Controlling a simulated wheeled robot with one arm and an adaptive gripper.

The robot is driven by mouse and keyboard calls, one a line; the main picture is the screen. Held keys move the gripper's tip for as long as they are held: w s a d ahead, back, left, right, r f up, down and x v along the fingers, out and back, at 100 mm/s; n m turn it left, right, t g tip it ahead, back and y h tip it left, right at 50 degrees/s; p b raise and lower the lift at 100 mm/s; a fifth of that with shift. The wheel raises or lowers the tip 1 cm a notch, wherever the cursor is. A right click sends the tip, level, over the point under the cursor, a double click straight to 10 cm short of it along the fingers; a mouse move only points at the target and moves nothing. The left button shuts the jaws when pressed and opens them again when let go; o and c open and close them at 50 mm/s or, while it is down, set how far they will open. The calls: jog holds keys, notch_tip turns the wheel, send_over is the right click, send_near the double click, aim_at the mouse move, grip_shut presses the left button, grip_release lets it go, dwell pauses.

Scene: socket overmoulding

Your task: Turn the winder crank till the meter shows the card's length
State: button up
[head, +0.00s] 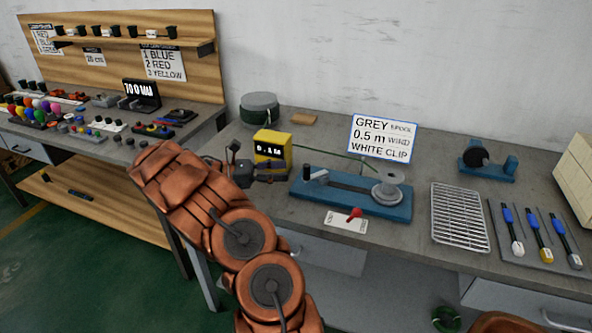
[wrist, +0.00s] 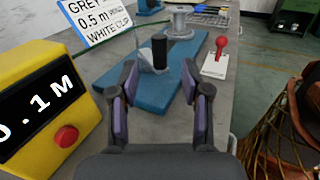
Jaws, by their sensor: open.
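The card (head: 383,138) reads GREY, 0.5 m WIND, WHITE CLIP; it is partly cut off in the wrist view (wrist: 95,18). The yellow meter (head: 272,148) shows 0.1 M and stands at the left in the wrist view (wrist: 45,105). The winder's blue base (head: 345,193) carries a grey spool (head: 388,188) at its right end. Its crank has a dark upright handle (wrist: 160,55) at the near end in the wrist view. My gripper (wrist: 160,105) is open and empty, its fingers short of the handle and apart from it. It also shows in the head view (head: 250,172), left of the winder.
A red-knobbed lever (head: 354,214) on a white plate stands in front of the winder. A wire rack (head: 460,216) and several tools lie at the right. A grey-green round tub (head: 259,108) stands behind the meter. A thin green line runs from behind the meter toward the spool.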

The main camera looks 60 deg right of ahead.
jog(key=shift+v, duration=1.95)
jog(key=shift+c, duration=0.2)
